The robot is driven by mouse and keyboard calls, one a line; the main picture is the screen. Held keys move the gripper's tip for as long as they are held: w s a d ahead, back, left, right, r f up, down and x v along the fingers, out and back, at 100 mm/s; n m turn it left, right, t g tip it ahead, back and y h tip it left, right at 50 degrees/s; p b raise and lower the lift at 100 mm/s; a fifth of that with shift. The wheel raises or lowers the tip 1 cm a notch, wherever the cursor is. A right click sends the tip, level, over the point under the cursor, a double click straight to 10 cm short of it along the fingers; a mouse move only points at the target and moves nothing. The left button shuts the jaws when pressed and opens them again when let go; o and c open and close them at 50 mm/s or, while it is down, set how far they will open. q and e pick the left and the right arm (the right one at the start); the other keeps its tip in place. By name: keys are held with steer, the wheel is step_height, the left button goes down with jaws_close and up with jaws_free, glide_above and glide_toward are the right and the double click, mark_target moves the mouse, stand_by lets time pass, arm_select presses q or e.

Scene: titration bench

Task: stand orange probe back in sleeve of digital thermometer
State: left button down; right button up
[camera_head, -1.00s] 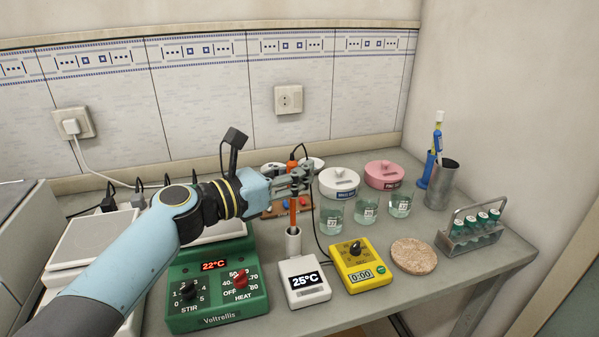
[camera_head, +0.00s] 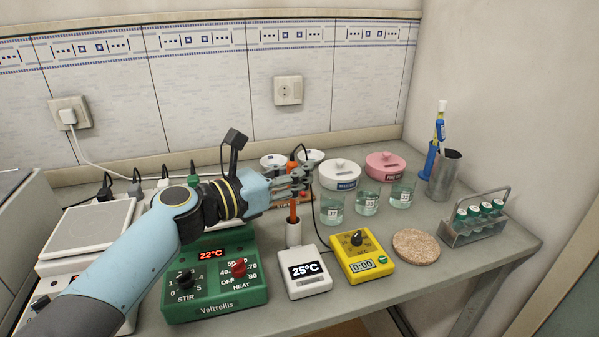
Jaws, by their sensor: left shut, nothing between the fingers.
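The digital thermometer (camera_head: 309,284) reads 25°C near the bench front. Its pale sleeve (camera_head: 293,233) stands upright at the back of its case. The orange probe (camera_head: 293,211) stands upright with its lower end inside the sleeve. Its orange top shows above my fingers, and a dark cable arches from it. My left gripper (camera_head: 298,183) is shut, level with the upper probe, and its fingers overlap the probe in the picture. They hide part of the probe; whether they touch it I cannot tell. My right gripper is out of view.
A green stirrer-heater (camera_head: 216,290) stands left of the thermometer, and a yellow timer (camera_head: 362,257) right of it. Several beakers (camera_head: 367,203) and two lidded pots stand behind. A cork mat (camera_head: 416,246) and vial rack (camera_head: 474,224) are at right.

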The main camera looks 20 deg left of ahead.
arm_select(q)
steer(key=shift+f, duration=0.1)
steer(key=shift+f+b, duration=1.5)
steer(key=shift+f, duration=0.2)
steer(key=c, duration=1.4)
jaws_free()
steer(key=shift+r, duration=0.2)
step_height(320, 180, up, 10)
steer(key=shift+f, duration=0.2)
